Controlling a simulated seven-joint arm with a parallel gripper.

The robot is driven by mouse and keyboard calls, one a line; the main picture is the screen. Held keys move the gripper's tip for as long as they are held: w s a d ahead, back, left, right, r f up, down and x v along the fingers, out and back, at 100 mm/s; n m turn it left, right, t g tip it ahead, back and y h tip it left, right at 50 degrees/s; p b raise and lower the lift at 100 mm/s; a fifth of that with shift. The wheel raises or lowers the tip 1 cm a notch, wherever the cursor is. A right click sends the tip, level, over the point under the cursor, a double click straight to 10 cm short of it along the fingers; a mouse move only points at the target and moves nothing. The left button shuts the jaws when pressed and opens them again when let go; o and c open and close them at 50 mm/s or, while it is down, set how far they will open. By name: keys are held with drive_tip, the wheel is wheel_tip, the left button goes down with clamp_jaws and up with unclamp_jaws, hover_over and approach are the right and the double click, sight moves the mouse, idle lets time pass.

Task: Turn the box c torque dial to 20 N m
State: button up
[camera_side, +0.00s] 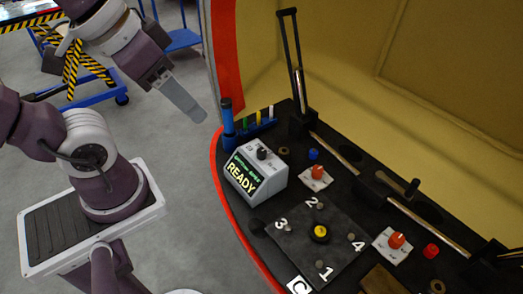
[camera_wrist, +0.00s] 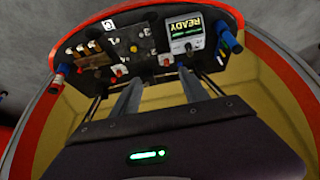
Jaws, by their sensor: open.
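A grey box (camera_side: 256,172) with a lit screen (camera_side: 242,178) reading READY stands on the black work surface. A dark dial (camera_side: 263,153) with a light pointer mark sits on its top; its setting is too small to read. A white C label (camera_side: 299,286) lies at the near edge of the surface. In the wrist view the box (camera_wrist: 184,32) is at the top, its text upside down. My gripper (camera_side: 196,113) is up and left of the box, well apart from it. In the wrist view my gripper (camera_wrist: 160,77) shows two spread fingers with nothing between them.
Orange-red knobs (camera_side: 318,172) (camera_side: 397,240) sit on white plates. A blue holder with pens (camera_side: 232,128) and a tall black lever (camera_side: 297,60) stand behind the box. A red rim (camera_side: 222,197) edges the surface.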

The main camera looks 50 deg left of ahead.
drive_tip(key=w+a+f+g, duration=0.1)
drive_tip(key=w, duration=0.8)
drive_tip(key=n+g, duration=0.2)
drive_tip(key=g, duration=0.2)
hover_over(262, 151)
wheel_tip(262, 151, down, 27)
drive_tip(key=shift+f, duration=0.2)
wheel_tip(262, 151, down, 7)
clamp_jaws()
